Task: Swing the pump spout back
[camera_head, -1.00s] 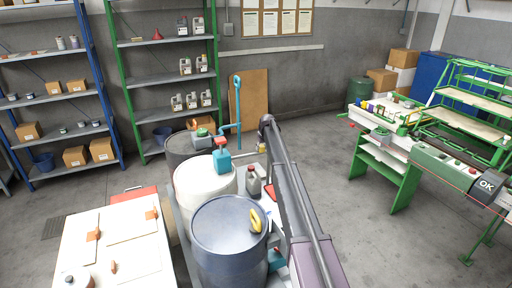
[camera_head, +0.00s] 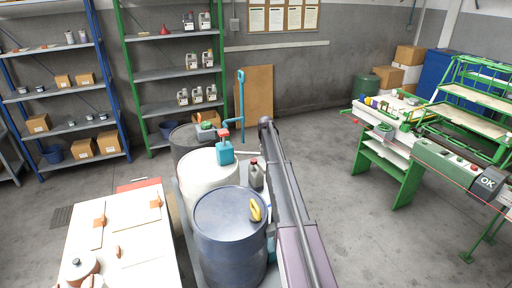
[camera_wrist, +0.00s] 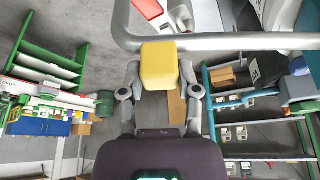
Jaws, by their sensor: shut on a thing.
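A teal pump body (camera_head: 224,153) with a red top stands on the white drum (camera_head: 206,177), and a teal pipe with a loop at its top (camera_head: 240,95) rises behind it. In the wrist view my gripper (camera_wrist: 160,82) is shut on a yellow block (camera_wrist: 160,65). The block sits on a grey bent tube (camera_wrist: 230,42) that runs across the top of the view. I cannot tell whether this tube is the spout. In the head view my arm hides the gripper.
A blue drum (camera_head: 230,212) with a yellow handle on top stands in front. A grey jug (camera_head: 256,176) stands between the drums and my arm. A white table (camera_head: 125,250) is at lower left. Open floor lies right of my arm, before the green machine (camera_head: 385,170).

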